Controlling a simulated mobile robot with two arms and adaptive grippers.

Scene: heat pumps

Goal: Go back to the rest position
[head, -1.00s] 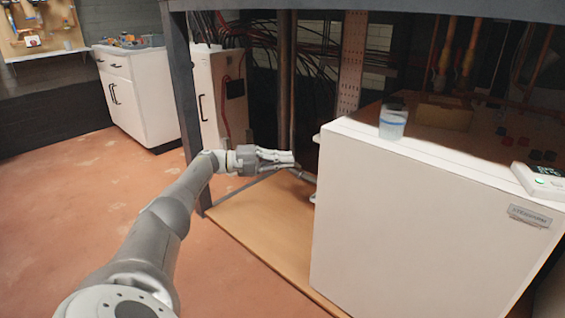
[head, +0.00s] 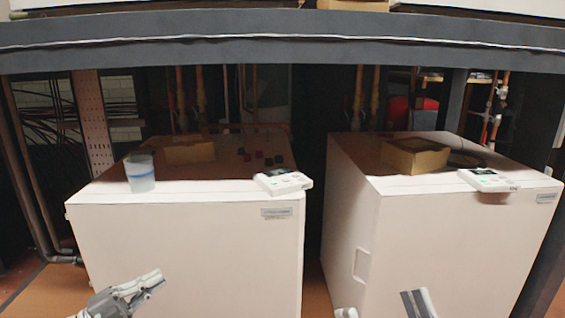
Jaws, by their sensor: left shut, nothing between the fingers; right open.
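My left gripper (head: 138,288) is at the lower left of the head view, in front of the left heat pump. Its fingers are together and hold nothing. My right gripper (head: 418,302) is at the bottom edge, in front of the right heat pump, with its fingers apart and nothing seen between them; its lower part is cut off by the frame. The left white heat pump (head: 200,240) and the right white heat pump (head: 455,245) stand side by side under a dark frame.
A clear cup with a blue band (head: 140,172) and a control unit (head: 283,181) sit on the left heat pump. Another control unit (head: 488,180) and a cardboard box (head: 415,156) sit on the right one. A dark beam (head: 290,38) crosses above. Pipes stand behind.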

